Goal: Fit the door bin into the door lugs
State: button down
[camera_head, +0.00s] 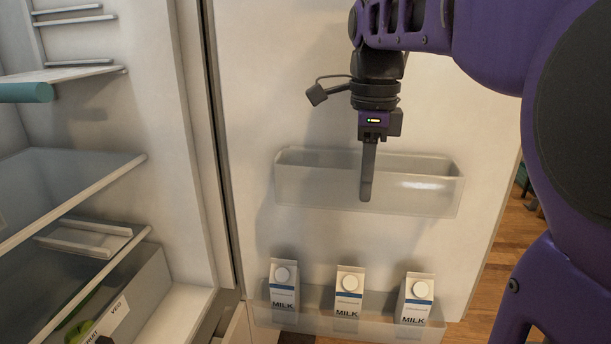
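The door bin (315,188) is a long, translucent, empty tray in front of the inner face of the open fridge door (290,60), above the milk cartons. It sits slightly skewed in the picture. My gripper (366,196) points down at the middle of the bin, and a grey finger overlaps its front wall. Only one finger shows clearly; the other is hidden, so I cannot tell whether the gripper is closed on the wall. The door lugs are not distinguishable, and whether the bin touches them cannot be seen.
A lower door bin (386,328) holds three milk cartons, one of them in the middle (348,292). The fridge interior with shelves (70,205) and a drawer (125,300) is at the left. My purple arm fills the right side. Wooden floor (500,250) shows beyond the door.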

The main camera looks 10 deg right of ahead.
jog(key=shift+f, duration=0.25)
dwell(0.3)
jog(key=c, duration=1)
grip_release()
jog(key=shift+o, duration=0.2)
notch_tip(320, 180, up, 12)
jog(key=p, duration=0.3)
